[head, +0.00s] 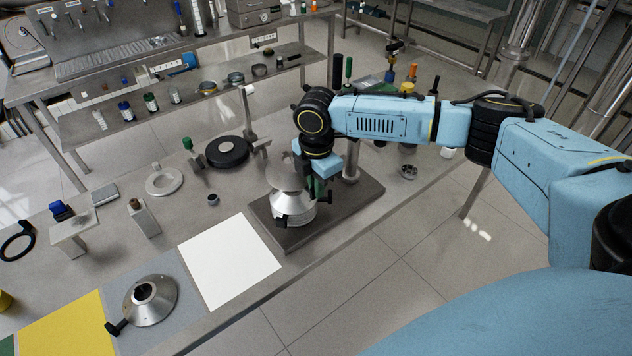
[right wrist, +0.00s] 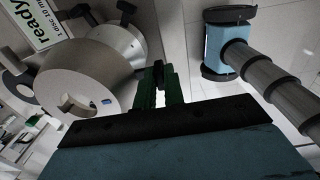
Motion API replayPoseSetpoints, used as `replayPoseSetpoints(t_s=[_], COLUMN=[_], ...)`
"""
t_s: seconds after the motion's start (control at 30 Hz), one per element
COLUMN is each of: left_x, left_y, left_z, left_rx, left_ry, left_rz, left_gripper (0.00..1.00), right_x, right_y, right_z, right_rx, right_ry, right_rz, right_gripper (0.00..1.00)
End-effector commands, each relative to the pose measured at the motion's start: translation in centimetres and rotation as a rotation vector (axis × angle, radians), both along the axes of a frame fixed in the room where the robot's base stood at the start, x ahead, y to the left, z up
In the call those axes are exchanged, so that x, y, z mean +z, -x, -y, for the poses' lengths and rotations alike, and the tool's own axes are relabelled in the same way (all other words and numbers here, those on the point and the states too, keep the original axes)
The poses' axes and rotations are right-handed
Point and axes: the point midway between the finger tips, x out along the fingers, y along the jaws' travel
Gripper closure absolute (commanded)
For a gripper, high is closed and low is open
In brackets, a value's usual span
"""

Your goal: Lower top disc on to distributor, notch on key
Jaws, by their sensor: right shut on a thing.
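The top disc (head: 285,174), a grey cone, is over the silver bowl (head: 295,207) in the head view. In the right wrist view the disc (right wrist: 95,68) is a broad grey cone with an opening in its neck and a small blue mark beside it. My right gripper (head: 320,186) is at the disc's right side; its green fingers (right wrist: 161,82) are shut on its edge. The silver bowl with black clamps (right wrist: 125,38) shows beyond the disc. The distributor and key are hidden, and I cannot tell whether the disc touches anything below. My left gripper is not in view.
The bowl stands on a dark base plate (head: 352,205) with a metal post (head: 351,160) close at right. A conical cover (head: 150,299) lies on a grey mat. The white mat (head: 228,262) is bare. A black round piece (head: 228,151) and a pale ring (head: 164,181) lie left.

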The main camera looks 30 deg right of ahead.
Motion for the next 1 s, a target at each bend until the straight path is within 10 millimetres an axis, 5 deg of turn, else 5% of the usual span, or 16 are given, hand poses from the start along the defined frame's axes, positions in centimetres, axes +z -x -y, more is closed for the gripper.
replayPoseSetpoints(t_s=[1.0], left_x=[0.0], left_y=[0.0], left_z=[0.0], left_rx=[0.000], left_ry=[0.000], left_rz=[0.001], left_gripper=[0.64], right_x=[-1.9], right_y=[0.0], right_z=[0.0], right_rx=[0.001], right_ry=[-0.001], right_rz=[0.001], right_gripper=[1.00])
